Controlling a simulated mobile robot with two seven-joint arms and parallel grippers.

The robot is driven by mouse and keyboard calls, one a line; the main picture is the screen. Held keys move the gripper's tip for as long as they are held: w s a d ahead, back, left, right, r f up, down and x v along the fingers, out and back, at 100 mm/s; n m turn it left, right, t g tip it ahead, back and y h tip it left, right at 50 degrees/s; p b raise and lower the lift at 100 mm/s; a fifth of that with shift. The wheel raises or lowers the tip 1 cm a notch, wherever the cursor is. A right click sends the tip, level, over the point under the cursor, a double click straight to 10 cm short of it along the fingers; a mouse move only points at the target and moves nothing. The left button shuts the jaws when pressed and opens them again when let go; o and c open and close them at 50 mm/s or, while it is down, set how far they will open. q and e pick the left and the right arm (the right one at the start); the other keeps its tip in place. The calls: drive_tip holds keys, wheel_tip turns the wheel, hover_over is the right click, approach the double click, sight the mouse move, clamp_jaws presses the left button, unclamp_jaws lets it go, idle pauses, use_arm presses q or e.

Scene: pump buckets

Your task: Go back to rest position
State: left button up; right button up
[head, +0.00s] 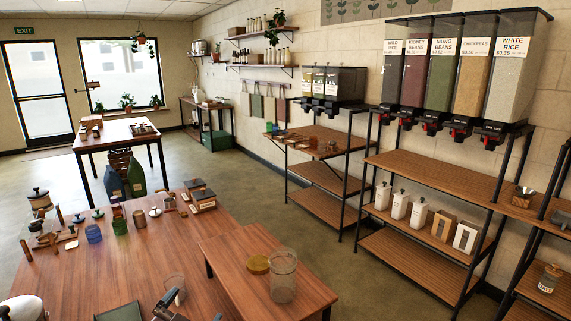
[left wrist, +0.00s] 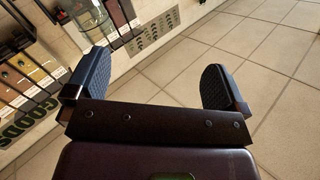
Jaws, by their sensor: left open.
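My left gripper (head: 172,301) is at the bottom edge of the head view, low over the near wooden table. In the left wrist view my left gripper (left wrist: 157,80) has its two dark fingers spread wide, with nothing between them. My right gripper is in neither view.
Several jars and small items crowd the left of the near table (head: 150,245). Dispensers (head: 455,75) top the right shelf.

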use_arm(q)
drive_tip(key=s+a+f+n+g+y, duration=0.2)
drive_tip(key=s+a+f+n, duration=0.1)
drive_tip(key=s+f, duration=0.7)
drive_tip(key=s+a+f+n+g+y, duration=0.2)
drive_tip(key=s+a+f, duration=0.3)
drive_tip(key=s+f, duration=0.4)
drive_tip(key=shift+s+a+f+n+g+y, duration=0.35)
drive_tip(key=shift+s+n+g, duration=0.35)
drive_tip(key=shift+s+n, duration=0.35)
drive_tip(key=shift+d, duration=0.1)
